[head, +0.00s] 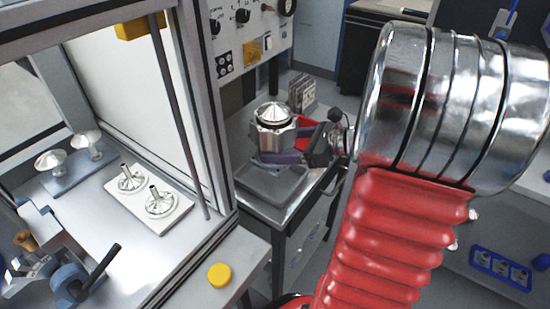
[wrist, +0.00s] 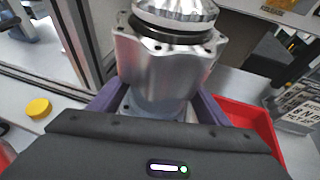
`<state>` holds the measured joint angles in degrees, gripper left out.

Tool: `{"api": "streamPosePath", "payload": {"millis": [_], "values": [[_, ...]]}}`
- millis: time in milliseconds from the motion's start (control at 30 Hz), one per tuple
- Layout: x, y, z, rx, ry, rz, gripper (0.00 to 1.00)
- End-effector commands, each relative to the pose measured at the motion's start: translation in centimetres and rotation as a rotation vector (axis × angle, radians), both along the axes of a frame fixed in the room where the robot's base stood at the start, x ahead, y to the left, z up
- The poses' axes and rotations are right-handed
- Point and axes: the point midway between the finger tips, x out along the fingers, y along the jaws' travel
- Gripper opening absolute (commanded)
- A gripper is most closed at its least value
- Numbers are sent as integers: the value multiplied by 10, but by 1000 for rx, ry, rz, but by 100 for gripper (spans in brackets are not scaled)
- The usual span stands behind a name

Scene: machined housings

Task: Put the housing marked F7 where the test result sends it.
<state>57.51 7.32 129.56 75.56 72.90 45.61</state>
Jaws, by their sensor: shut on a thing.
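A silver metal housing (head: 271,139) with a lobed flange and a domed, finned top stands upright in my gripper (head: 280,157). In the wrist view, the purple fingers of my gripper (wrist: 158,106) close on the lower body of the housing (wrist: 165,68) from both sides. No F7 mark is readable on the faces I see. No readable test result shows.
A red tray (head: 306,130) lies right behind the housing; it also shows in the wrist view (wrist: 247,118). Printed plates (head: 303,92) stand behind. Left, a framed cabinet holds a white board (head: 147,200) with two metal parts. A yellow button (head: 219,274) is in front. A control panel (head: 243,35) stands behind.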

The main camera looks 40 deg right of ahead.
Motion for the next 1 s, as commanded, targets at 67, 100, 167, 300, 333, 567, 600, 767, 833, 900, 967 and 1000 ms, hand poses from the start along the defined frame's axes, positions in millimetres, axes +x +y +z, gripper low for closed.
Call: {"api": "streamPosePath", "payload": {"millis": [67,100,167,300,333,567,600,767,833,900,967,1000], "values": [[0,0,-9,3,-2,-1,8],[0,0,-15,5,-1,-2,8],[1,0,-24,4,-1,-1,8],[0,0,-41,2,-2,0,8],[0,0,-43,2,-2,0,8],[1,0,-49,0,-5,-1,8],[1,0,-49,0,-5,-1,8],[1,0,-49,0,-5,-1,8],[1,0,-51,1,-4,-1,8],[0,0,-55,2,-2,-1,8],[0,0,-60,4,-1,-2,8],[0,0,-64,3,-2,-1,8]]}}
